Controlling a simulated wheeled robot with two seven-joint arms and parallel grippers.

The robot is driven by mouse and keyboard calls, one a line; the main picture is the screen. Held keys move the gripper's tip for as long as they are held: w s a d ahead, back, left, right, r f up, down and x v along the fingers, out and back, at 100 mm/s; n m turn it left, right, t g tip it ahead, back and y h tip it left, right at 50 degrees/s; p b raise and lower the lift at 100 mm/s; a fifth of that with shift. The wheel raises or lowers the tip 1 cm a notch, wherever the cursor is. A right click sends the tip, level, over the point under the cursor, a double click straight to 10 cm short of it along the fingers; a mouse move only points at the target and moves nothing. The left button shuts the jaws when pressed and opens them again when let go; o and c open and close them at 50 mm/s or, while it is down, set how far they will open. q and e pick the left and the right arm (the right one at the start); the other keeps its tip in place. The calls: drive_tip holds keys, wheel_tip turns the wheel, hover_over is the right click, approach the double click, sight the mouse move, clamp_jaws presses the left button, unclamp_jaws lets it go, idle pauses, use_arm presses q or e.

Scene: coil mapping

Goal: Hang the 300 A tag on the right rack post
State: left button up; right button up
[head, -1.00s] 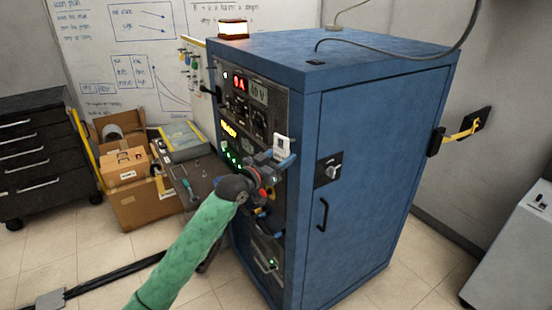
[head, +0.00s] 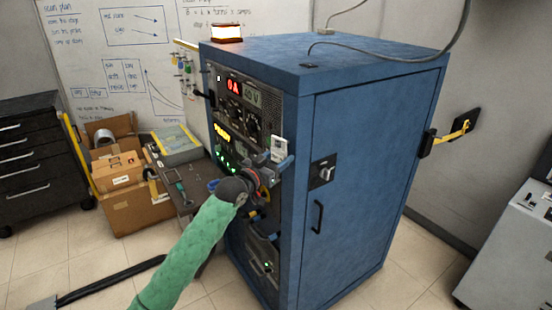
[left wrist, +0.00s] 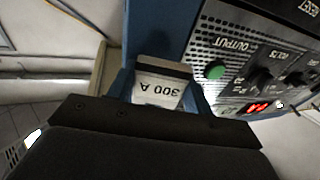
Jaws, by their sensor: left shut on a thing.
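My left gripper (head: 276,164) is in front of the blue rack's front panel, near its right front edge. It is shut on the white 300 A tag (head: 279,147), which stands up from the fingers. In the left wrist view the tag (left wrist: 158,91) sits between the blue fingers, and its "300 A" reads upside down. The right rack post (head: 297,195) looks to be the blue upright at the panel's right edge; it is close beside the tag. I cannot tell whether they touch. My right gripper is not in view.
The instrument panel (head: 250,105) has lit displays and knobs. Several tags (head: 183,65) hang at the rack's left side. A cardboard box (head: 135,205) and a small table with tools (head: 185,180) stand left. A cable (head: 400,58) runs over the rack top.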

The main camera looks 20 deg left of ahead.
use_arm(q)
drive_tip(key=shift+d+f, duration=0.15)
drive_tip(key=shift+f, duration=0.05)
drive_tip(key=o, duration=0.9)
drive_tip(key=shift+w+f, duration=0.1)
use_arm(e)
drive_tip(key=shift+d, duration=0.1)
use_arm(q)
drive_tip(key=shift+d, duration=0.1)
drive_tip(key=c, duration=0.3)
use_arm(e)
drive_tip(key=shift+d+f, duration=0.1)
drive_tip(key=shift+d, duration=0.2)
